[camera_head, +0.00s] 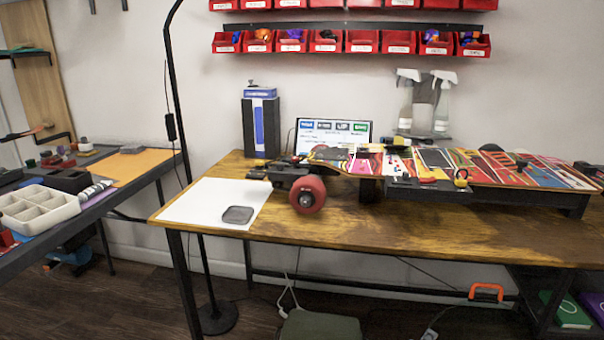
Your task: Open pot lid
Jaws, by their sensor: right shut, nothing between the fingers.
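I cannot make out a cooking pot in the head view. A small dark grey, flat, rounded-square piece (238,214) lies on a white sheet (196,203) at the table's left end. I cannot tell whether it is a lid or a shallow container. A dark jointed shape at the right edge, by the skateboard's far end, appears to be the tip of my right gripper (585,169). It looks shut and empty, far from the grey piece. My left gripper is not in view.
A colourful skateboard (540,173) with a red wheel (307,194) lies raised on the wooden table (400,231). A blue-grey box (261,124) and spray bottles (441,104) stand behind. A side table holds a white compartment tray (38,211). The table's front strip is clear.

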